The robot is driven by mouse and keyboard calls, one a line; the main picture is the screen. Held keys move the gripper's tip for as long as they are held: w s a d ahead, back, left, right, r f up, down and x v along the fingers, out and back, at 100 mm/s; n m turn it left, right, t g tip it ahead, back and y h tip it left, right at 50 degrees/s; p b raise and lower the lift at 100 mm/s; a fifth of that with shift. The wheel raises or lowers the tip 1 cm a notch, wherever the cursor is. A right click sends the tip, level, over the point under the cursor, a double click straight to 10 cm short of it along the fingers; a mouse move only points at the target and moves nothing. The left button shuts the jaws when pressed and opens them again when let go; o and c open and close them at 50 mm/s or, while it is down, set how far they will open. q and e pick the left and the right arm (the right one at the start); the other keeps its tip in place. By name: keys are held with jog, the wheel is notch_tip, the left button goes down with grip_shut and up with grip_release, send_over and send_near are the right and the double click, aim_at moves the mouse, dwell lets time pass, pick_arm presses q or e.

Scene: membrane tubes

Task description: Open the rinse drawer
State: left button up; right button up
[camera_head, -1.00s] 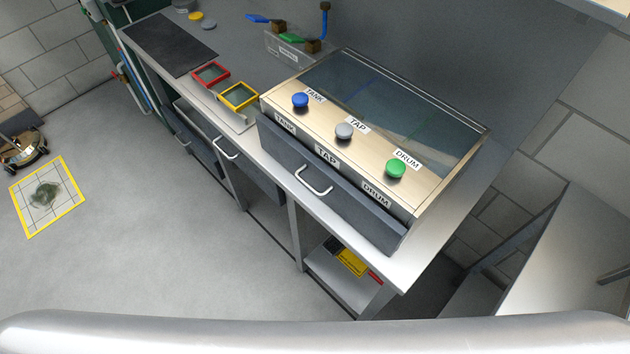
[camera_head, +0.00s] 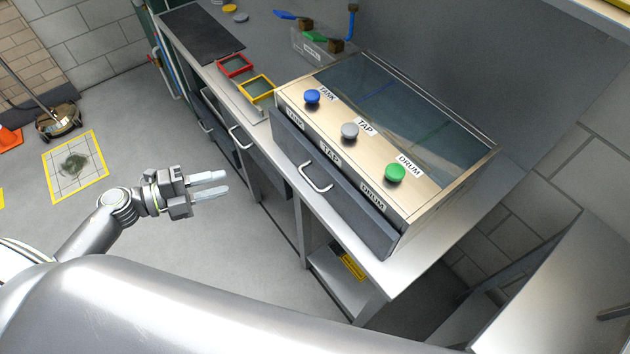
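A wide dark grey drawer front (camera_head: 348,200) with a silver bar handle (camera_head: 316,178) sits below a wooden box with TANK, TAP and DRUM labels. Another dark drawer with a silver handle (camera_head: 240,138) is under the counter to its left, and a further handle (camera_head: 207,126) shows beyond. No label reading "rinse" is legible, so I cannot tell which front is the rinse drawer. The fronts look closed. My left gripper (camera_head: 224,181) is open and empty, pointing right over the floor, apart from the counter and all handles. My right gripper is not in view.
Red (camera_head: 235,66) and yellow (camera_head: 257,89) frames lie on the counter. The floor before the counter is clear. A yellow-edged mat (camera_head: 75,163) lies left.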

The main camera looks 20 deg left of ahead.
pick_arm(q)
jog(key=s+d+r+m+g, duration=0.2)
jog(key=d+m, duration=0.1)
jog(key=p, duration=0.5)
send_near(307, 181)
jog(key=shift+h, duration=0.4)
jog(key=x, duration=0.8)
jog(key=shift+w+a+f, duration=0.15)
jog(key=shift+f, duration=0.15)
jog(key=shift+w+d+f, duration=0.2)
jog(key=shift+d, duration=0.2)
jog(key=c, duration=0.7)
grip_shut()
